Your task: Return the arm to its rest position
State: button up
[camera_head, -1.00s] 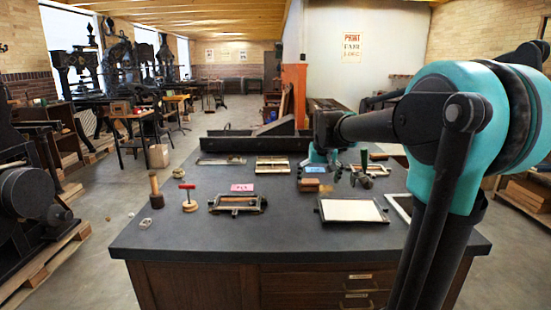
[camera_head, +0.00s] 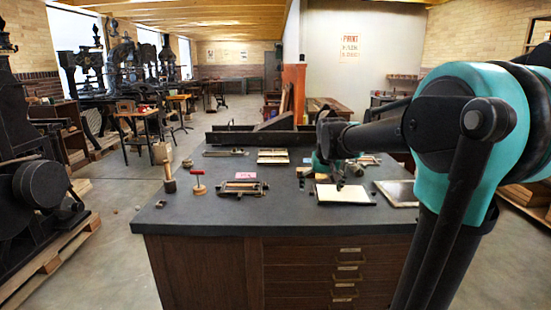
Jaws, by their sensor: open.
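My teal and black arm reaches from the right edge of the view over the dark-topped bench (camera_head: 225,218). It is bent at a large teal joint and its end points away from me. My gripper (camera_head: 336,178) is small and partly hidden by the dark wrist. It is open and hangs low near the back edge of a pale framed sheet (camera_head: 345,195). I see nothing held in it. The exact gap to the bench top cannot be told.
A wooden mallet (camera_head: 169,179), a red-handled tool (camera_head: 197,183) and a metal frame (camera_head: 242,188) with a pink card stand at the left. A second framed panel (camera_head: 399,192) lies at the right. Black presses line the left wall. Floor is open left of the bench.

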jog(key=s+d+f, duration=0.1)
jog(key=s+f, duration=0.8)
jog(key=s, duration=0.3)
jog(key=s+d+f, duration=0.2)
jog(key=s+f, duration=0.8)
jog(key=s, duration=0.3)
jog(key=shift+d, duration=0.2)
jog(key=shift+f, duration=0.1)
